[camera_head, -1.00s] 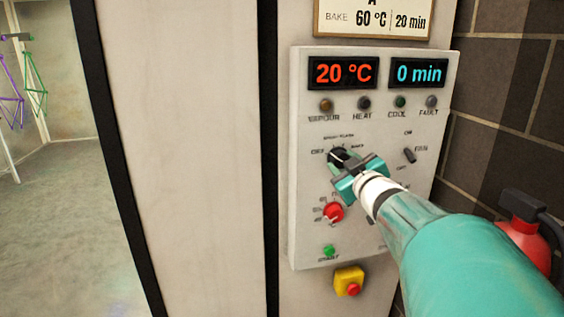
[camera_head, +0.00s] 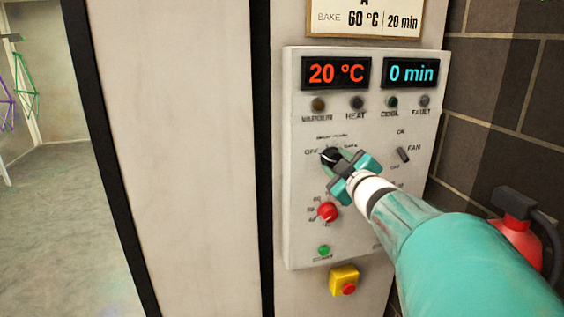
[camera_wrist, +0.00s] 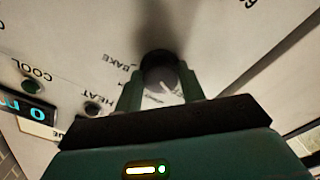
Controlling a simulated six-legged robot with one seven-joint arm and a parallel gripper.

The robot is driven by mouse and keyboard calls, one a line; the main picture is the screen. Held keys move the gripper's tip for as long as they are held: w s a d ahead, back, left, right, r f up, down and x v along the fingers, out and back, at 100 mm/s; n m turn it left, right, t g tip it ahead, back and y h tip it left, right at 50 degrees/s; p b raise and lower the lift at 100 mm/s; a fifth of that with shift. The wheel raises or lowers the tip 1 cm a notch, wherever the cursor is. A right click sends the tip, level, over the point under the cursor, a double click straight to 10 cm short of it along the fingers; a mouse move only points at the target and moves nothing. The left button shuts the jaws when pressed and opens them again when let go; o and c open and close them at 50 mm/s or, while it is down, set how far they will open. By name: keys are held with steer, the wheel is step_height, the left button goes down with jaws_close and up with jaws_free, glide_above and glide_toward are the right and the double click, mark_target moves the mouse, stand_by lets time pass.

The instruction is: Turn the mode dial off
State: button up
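The black mode dial (camera_head: 331,156) sits on the upper left part of the control panel's knobs, with OFF printed to its left. Its white pointer leans toward the OFF side in the head view. My gripper (camera_head: 343,164) is at the dial, reaching in from the lower right. In the wrist view the dial's face (camera_wrist: 162,76) lies between the two green fingers of my gripper (camera_wrist: 162,92), with no clear gap on either side. The fingers partly cover the dial's edges.
A red knob (camera_head: 327,212) is just below the gripper, with a green button (camera_head: 323,250) and yellow-backed red button (camera_head: 344,281) lower. The fan switch (camera_head: 403,154) is to the right. A red extinguisher (camera_head: 518,240) stands by the brick wall. The displays (camera_head: 336,73) read 20 °C and 0 min.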

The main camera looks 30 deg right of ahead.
steer(key=o, duration=0.4)
steer(key=shift+o, duration=0.2)
steer(key=v, duration=1.3)
steer(key=shift+s+a, duration=0.15)
steer(key=shift+s, duration=0.2)
steer(key=shift+r, duration=0.1)
